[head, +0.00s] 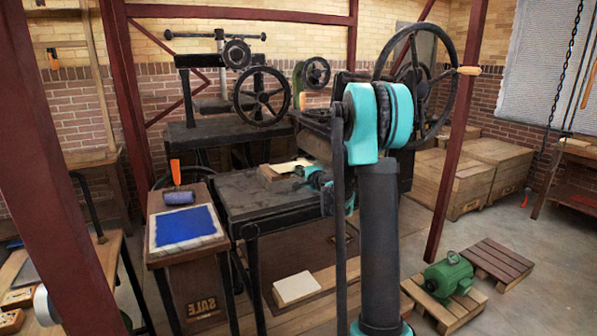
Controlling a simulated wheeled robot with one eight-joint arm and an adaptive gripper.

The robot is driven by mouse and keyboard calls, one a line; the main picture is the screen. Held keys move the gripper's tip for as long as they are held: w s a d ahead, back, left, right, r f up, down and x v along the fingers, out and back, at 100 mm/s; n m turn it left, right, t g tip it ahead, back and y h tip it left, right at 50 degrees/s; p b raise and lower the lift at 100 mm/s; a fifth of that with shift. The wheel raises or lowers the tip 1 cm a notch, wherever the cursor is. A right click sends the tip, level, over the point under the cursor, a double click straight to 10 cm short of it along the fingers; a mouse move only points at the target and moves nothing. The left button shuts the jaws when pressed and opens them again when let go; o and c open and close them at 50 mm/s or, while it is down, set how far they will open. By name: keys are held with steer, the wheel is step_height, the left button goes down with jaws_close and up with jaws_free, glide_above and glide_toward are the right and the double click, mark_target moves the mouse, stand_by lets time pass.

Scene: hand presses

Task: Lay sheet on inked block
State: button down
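A small wooden block (270,174) lies on the dark press bed (250,197), with a pale, flat top (292,165) that may be a sheet; I cannot tell whether sheet and block are apart or touching. My gripper (305,172) is at the right end of this block, small and dark with teal parts behind it. Its fingers are too small to tell whether they are open or hold the pale piece. A stack of off-white sheets (297,288) lies on a board low beside the press. No ink is visible on the block from here.
A blue inked slab (184,227) and a roller (179,196) with an orange handle rest on a stand left of the bed. Press handwheels (262,97) rise behind. A green motor (448,275) sits on a pallet at right. Open floor lies at far right.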

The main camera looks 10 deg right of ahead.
steer(key=shift+f, duration=0.1)
stand_by(0.5)
steer(key=c, duration=1.6)
jaws_free()
steer(key=shift+c, duration=0.2)
steer(key=shift+o, duration=0.4)
steer(key=shift+o, duration=1)
steer(key=shift+f, duration=0.3)
steer(key=shift+r, duration=0.45)
